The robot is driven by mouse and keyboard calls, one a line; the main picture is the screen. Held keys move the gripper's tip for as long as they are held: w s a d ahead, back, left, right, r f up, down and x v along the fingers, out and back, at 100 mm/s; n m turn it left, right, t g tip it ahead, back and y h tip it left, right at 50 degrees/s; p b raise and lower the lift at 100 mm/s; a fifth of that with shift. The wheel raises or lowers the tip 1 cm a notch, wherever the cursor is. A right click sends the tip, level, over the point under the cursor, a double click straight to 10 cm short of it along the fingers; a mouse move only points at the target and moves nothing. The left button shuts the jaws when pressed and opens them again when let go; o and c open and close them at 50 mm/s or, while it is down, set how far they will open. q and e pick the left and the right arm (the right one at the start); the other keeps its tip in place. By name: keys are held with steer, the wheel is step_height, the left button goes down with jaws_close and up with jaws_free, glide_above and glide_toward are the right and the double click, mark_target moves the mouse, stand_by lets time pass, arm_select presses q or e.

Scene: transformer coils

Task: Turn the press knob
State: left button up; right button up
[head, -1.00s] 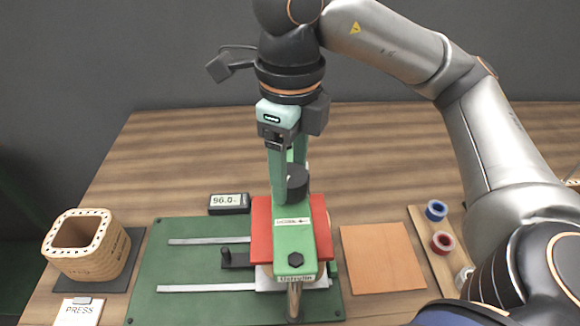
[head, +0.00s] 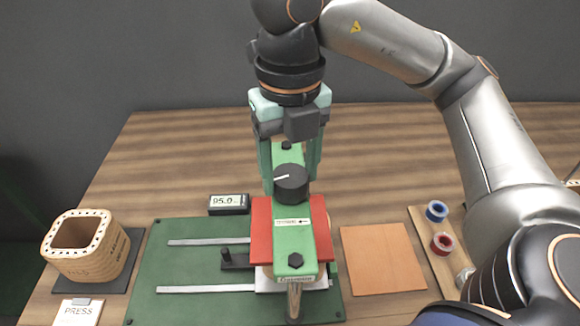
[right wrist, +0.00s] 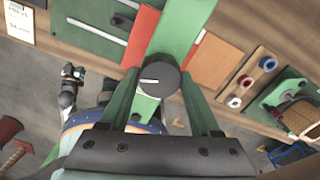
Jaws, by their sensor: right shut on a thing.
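The press knob (head: 291,184) is a black round dial with a white pointer line. It sits on top of the green press beam (head: 294,238), towards its far end. My right gripper (head: 291,184) comes down from above with its green fingers on either side of the knob and is shut on it. In the right wrist view the knob (right wrist: 158,80) is between the fingers, its white line lying nearly level. A small display (head: 229,204) stands left of the beam and seems to read about 95. My left gripper does not show in the head view.
A wooden coil frame (head: 120,258) and a PRESS card (head: 78,311) are at left. An orange sheet (head: 385,260) and a board with blue and red rings (head: 437,211) are at right.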

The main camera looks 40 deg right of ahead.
mark_target(290, 175)
stand_by(0.5)
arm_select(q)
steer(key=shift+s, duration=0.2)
arm_select(e)
steer(key=o, duration=1.4)
arm_select(q)
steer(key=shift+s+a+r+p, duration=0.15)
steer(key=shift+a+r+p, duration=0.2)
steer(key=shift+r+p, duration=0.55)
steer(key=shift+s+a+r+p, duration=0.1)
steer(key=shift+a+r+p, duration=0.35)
steer(key=shift+p, duration=0.6)
arm_select(e)
steer(key=shift+r, duration=6.3)
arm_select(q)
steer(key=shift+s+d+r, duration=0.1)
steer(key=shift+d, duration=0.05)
